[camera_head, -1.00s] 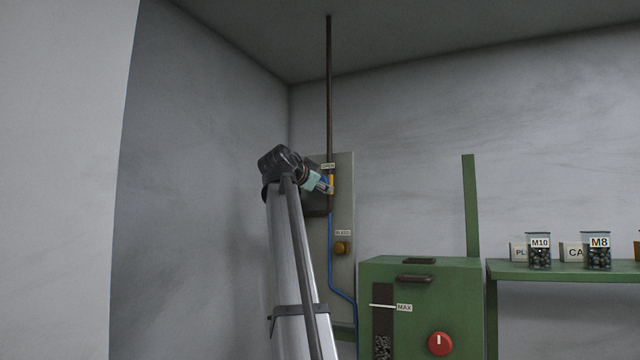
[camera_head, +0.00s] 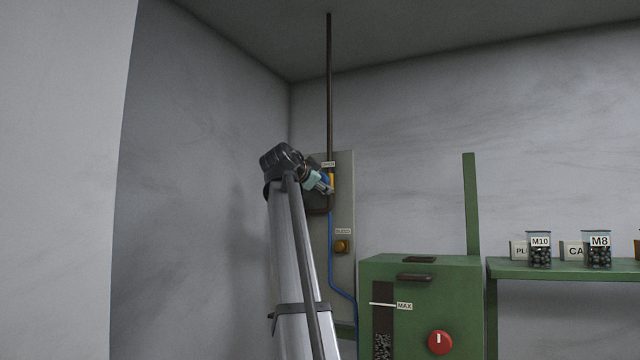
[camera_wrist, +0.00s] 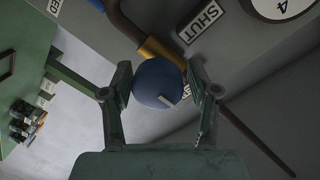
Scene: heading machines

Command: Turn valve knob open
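The valve knob (camera_wrist: 158,82) is a round blue knob with a short white mark near its lower right edge in the wrist view. My gripper (camera_wrist: 160,78) has one finger on each side of it, with the pads close against its edges. I cannot tell whether both pads press on it. In the camera_head view, my gripper (camera_head: 328,188) is at the pipe, by the blue knob (camera_head: 325,179), which it partly covers. An OPEN label (camera_head: 328,164) sits just above. A SHUT label (camera_wrist: 203,22) shows above right of the knob in the wrist view.
A grey panel (camera_head: 345,200) stands behind the dark vertical pipe (camera_head: 329,90). Lower on it is a yellow-brown knob (camera_head: 342,247) under a small label. A green machine (camera_head: 450,285) with a red dial (camera_head: 440,342) stands to the right. A green shelf (camera_head: 560,270) holds labelled jars.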

